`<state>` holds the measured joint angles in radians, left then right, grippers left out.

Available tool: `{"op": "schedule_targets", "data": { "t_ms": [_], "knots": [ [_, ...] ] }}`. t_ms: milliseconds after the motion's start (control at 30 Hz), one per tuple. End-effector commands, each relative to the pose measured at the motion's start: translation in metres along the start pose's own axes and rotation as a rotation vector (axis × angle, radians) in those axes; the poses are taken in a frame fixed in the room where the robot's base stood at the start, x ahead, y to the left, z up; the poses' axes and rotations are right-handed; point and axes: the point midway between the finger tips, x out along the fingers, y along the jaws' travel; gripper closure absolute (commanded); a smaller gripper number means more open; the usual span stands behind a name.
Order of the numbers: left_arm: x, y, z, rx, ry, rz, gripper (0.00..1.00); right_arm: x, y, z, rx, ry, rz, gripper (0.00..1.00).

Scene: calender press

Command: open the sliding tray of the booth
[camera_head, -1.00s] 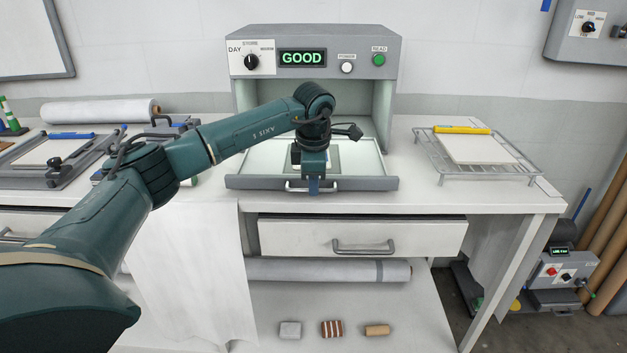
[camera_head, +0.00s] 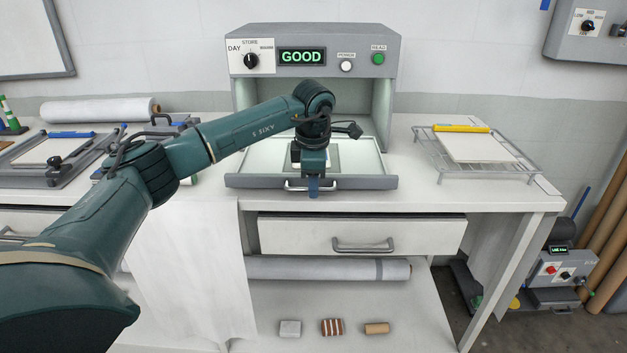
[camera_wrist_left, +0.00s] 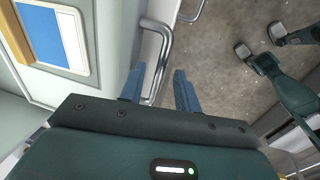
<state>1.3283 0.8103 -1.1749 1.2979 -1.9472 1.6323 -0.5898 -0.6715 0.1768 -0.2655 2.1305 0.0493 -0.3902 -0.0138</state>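The booth (camera_head: 315,50) is a grey box with a lit "GOOD" display, standing on the white bench. Its sliding tray (camera_head: 240,170) sticks out of the front, with a grey front edge and a metal bar handle (camera_head: 294,187). My left gripper (camera_head: 314,187) points down at the tray front, just right of the handle's middle, and hides part of it. In the left wrist view my left gripper (camera_wrist_left: 158,90) has its blue fingers apart, with the handle (camera_wrist_left: 165,50) between them. A blue panel with a white border (camera_wrist_left: 56,35) lies in the tray. My right gripper is not in view.
A wire rack (camera_head: 510,168) with a white board and yellow tool is to the right. A clamp frame (camera_head: 50,165) is to the left. The bench between booth and rack is clear.

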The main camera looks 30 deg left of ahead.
Motion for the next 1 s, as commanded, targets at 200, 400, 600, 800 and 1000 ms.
{"op": "schedule_targets", "data": {
  "t_ms": [200, 400, 600, 800, 1000],
  "knots": [
    [-0.033, 0.001, 0.001, 0.0, -0.005, 0.004, 0.67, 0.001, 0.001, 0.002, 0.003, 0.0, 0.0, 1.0],
    [-0.08, 0.001, 0.001, 0.001, -0.005, 0.005, 0.67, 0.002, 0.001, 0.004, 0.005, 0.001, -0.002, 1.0],
    [-0.115, 0.001, 0.0, 0.0, -0.003, 0.003, 0.67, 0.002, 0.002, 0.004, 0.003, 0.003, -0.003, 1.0],
    [-0.129, 0.0, 0.0, -0.001, -0.001, 0.001, 0.67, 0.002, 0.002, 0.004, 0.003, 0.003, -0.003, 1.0],
    [-0.13, 0.0, 0.0, 0.0, -0.001, 0.001, 0.67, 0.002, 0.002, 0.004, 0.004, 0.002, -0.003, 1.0]
  ]
}}
